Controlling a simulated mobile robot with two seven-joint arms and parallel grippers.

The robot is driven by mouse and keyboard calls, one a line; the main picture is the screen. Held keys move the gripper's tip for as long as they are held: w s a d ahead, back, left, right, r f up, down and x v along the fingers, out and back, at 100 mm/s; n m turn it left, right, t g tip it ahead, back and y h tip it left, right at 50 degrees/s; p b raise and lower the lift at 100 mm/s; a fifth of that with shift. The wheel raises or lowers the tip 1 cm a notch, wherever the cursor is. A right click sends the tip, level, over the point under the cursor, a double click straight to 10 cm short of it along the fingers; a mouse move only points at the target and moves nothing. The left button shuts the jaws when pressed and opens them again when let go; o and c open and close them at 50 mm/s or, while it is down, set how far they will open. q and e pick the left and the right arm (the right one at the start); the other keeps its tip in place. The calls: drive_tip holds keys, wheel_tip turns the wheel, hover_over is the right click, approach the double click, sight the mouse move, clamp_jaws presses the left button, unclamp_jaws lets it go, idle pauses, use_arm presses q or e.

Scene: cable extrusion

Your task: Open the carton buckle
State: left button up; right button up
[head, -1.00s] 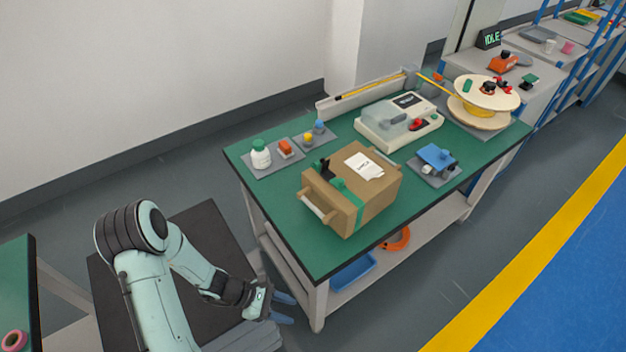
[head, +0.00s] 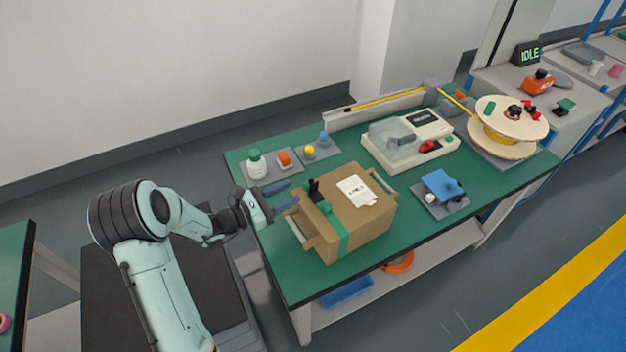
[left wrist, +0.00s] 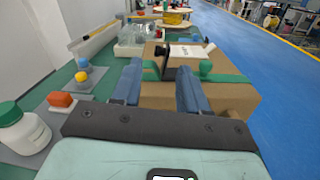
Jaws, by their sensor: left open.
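The brown carton (head: 365,218) stands on the green table, with a white label on top and a green strap around it. Its buckle, a small black upright piece (head: 314,188) with green parts by it, sits on the carton's near left edge. In the left wrist view the black buckle piece (left wrist: 160,60) shows between my fingers, farther ahead. My left gripper (head: 285,197) is open and empty, just left of the carton and pointing at the buckle side. Its blue fingers also show in the left wrist view (left wrist: 157,88). My right gripper is not in view.
A tray with a white bottle (head: 256,165) and an orange block stands behind my left gripper. A pale machine (head: 405,140), a cable spool (head: 510,120) and a blue fixture (head: 441,185) stand farther back and right. Bare table lies in front of the fixture.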

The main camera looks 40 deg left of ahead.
sight(311, 180)
use_arm(q)
drive_tip(key=x, duration=0.8)
drive_tip(key=shift+w+p, duration=0.2)
drive_tip(key=shift+p, duration=0.2)
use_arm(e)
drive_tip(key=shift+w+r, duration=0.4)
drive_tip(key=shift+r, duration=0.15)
use_arm(q)
drive_tip(key=shift+c, duration=0.2)
clamp_jaws()
drive_tip(key=n+p, duration=0.2)
drive_tip(key=shift+w+a+r+p, duration=0.1)
drive_tip(key=shift+w+a+p, duration=0.05)
drive_tip(key=shift+a+p, duration=0.15)
drive_tip(key=shift+n, duration=0.4)
drive_tip(key=shift+a+f, duration=0.1)
drive_tip(key=shift+f, duration=0.15)
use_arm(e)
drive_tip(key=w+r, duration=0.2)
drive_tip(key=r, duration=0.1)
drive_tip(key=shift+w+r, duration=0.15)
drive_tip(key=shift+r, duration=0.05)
